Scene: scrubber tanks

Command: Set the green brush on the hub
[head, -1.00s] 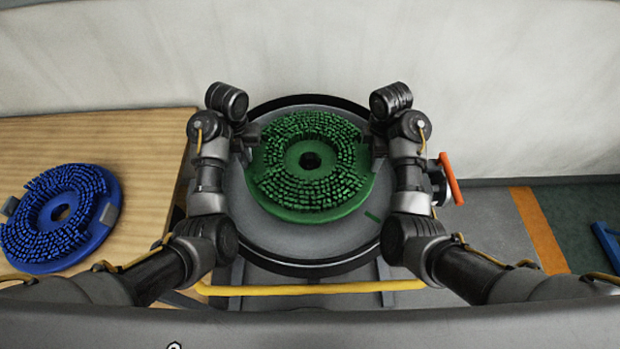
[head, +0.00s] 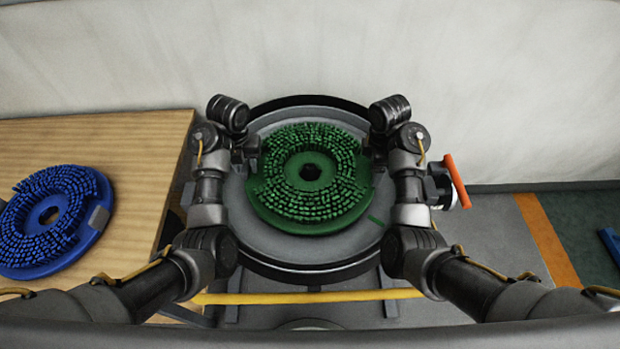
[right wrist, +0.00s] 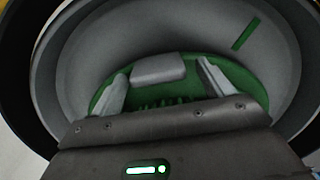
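The green brush (head: 287,212), a ring with bristles up and a dark centre hole, lies level over the round grey deck (head: 300,250). The hub is hidden under it; I cannot tell whether the brush rests on it. My left gripper (head: 252,152) is at the brush's left edge, its fingers too dark to read. My right gripper (head: 370,152) is at the right edge. In the right wrist view, its two fingers (right wrist: 163,85) stand open on either side of a grey grip block (right wrist: 158,68) on the brush, with gaps between.
A blue brush (head: 22,250) with grey blocks lies on a wooden table (head: 130,150) at left. A red-handled lever (head: 457,181) juts out at the deck's right. A green mark (head: 376,221) is on the deck. A yellow bar (head: 310,297) runs along the front. A wall stands behind.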

